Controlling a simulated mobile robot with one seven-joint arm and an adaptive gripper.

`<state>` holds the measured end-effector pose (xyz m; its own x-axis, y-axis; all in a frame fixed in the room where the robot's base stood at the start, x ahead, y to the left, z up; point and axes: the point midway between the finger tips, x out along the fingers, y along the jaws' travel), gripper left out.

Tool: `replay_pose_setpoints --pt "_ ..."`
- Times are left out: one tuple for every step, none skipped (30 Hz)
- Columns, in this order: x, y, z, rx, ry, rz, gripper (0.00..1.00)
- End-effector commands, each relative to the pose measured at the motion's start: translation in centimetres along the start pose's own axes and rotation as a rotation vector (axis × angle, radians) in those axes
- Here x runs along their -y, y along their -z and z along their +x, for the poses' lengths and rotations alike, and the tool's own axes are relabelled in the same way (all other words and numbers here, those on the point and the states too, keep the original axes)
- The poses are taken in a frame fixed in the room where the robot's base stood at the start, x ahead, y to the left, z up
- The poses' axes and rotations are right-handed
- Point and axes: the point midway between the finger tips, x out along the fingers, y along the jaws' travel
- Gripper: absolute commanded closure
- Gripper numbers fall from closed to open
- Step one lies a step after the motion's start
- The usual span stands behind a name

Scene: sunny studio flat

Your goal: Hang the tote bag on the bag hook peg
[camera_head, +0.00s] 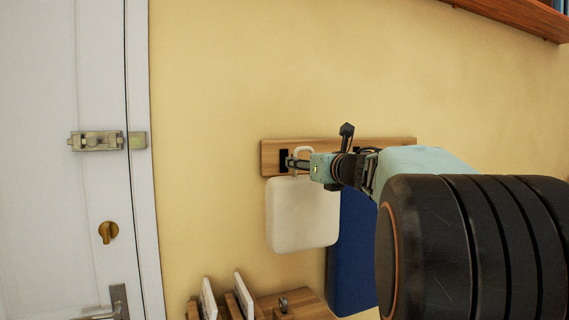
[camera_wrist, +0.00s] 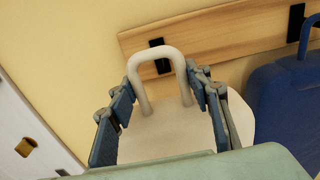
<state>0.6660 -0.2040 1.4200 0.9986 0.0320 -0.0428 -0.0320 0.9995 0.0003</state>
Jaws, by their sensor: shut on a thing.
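The cream-white tote bag (camera_head: 302,215) hangs upright in front of the wall, below the wooden hook board. My gripper (camera_head: 294,163) is shut on its looped handle, with one finger on each side in the wrist view (camera_wrist: 165,90). The handle (camera_wrist: 156,50) stands up past the fingers. A black hook peg (camera_head: 284,160) is on the left part of the board, right beside the handle. In the wrist view the peg (camera_wrist: 162,66) shows behind and through the loop; I cannot tell whether the loop is around it or only in front of it.
The wooden board (camera_head: 400,142) runs right behind my arm. A dark blue bag (camera_head: 350,255) hangs from it, close right of the tote; it also shows in the wrist view (camera_wrist: 285,105). A wooden rack (camera_head: 300,304) stands below. A white door (camera_head: 60,185) is at left.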

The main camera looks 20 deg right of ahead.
Motion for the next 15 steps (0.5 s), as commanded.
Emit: replay_pose_setpoints --pt "-0.1 -0.3 0.4 0.004 -0.002 -0.001 0.93" --pt "-0.1 -0.3 0.6 0.003 -0.002 -0.001 0.93" --pt "-0.1 -0.2 0.8 0.003 -0.002 0.0 0.93" --pt "-0.1 -0.3 1.1 0.003 -0.002 0.0 0.93" --pt "-0.1 -0.3 1.3 0.003 -0.002 -0.001 0.93" --pt "-0.1 -0.3 1.5 0.003 -0.002 -0.001 0.93" --pt "-0.1 -0.4 1.7 0.003 -0.001 -0.001 0.93" --pt "-0.1 -0.3 1.9 0.003 -0.001 -0.001 0.93" --pt "-0.1 -0.3 2.2 0.003 -0.001 -0.001 0.93" --pt "-0.1 -0.3 2.4 0.003 -0.001 -0.001 0.93" --pt "-0.1 -0.4 2.6 0.003 -0.001 -0.001 0.93" --pt "-0.1 -0.4 2.9 0.003 -0.001 -0.001 0.93" --pt "-0.1 -0.4 3.1 0.003 -0.001 -0.001 0.93" --pt "-0.1 -0.4 3.3 0.003 -0.002 -0.001 0.93" --pt "-0.1 -0.4 3.5 0.003 -0.002 -0.001 0.93"
